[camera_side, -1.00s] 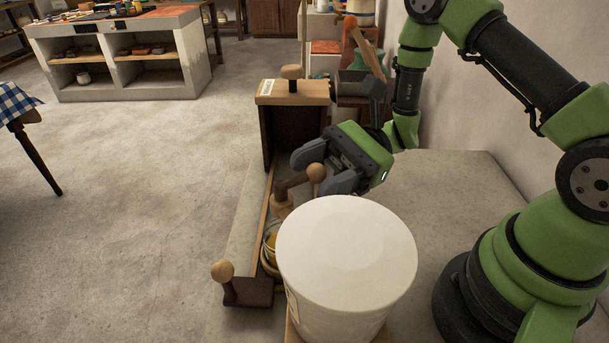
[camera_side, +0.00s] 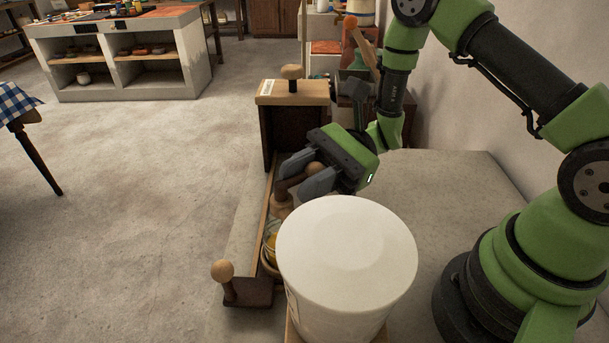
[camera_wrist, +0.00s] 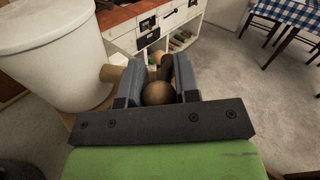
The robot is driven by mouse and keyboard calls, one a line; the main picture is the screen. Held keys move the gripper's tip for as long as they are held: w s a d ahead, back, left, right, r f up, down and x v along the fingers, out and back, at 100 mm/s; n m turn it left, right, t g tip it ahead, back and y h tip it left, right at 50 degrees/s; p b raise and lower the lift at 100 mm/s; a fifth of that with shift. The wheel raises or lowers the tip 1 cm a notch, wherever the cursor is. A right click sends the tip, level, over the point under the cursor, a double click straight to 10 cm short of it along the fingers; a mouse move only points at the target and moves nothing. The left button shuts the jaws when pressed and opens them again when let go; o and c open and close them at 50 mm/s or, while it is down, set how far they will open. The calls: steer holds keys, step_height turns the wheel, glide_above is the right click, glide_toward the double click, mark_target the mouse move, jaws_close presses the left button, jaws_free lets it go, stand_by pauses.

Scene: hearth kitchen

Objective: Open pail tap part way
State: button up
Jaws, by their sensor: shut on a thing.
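The white pail (camera_side: 346,250) stands upright with its lid on at the front of the grey counter. It also shows at the left in the wrist view (camera_wrist: 52,55). The wooden tap (camera_side: 282,207) sticks out behind the pail, with a lever ending in a round wooden knob (camera_side: 314,168). My gripper (camera_side: 302,181) is shut on the tap lever close to the knob, one finger on each side. In the wrist view the knob (camera_wrist: 158,93) sits between the two fingers. The fingers hide part of the lever.
A dark wooden box (camera_side: 293,92) with a knobbed lid stands behind my gripper. A low wooden tray with a knobbed post (camera_side: 223,271) lies left of the pail, with a small yellow-filled vessel (camera_side: 271,247) under the tap. The counter (camera_side: 445,190) is bare to the right.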

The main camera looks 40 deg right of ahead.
steer(key=shift+w+n+g, duration=0.1)
steer(key=shift+n+g, duration=0.2)
steer(key=shift+g, duration=0.1)
steer(key=o, duration=0.9)
steer(key=d, duration=1)
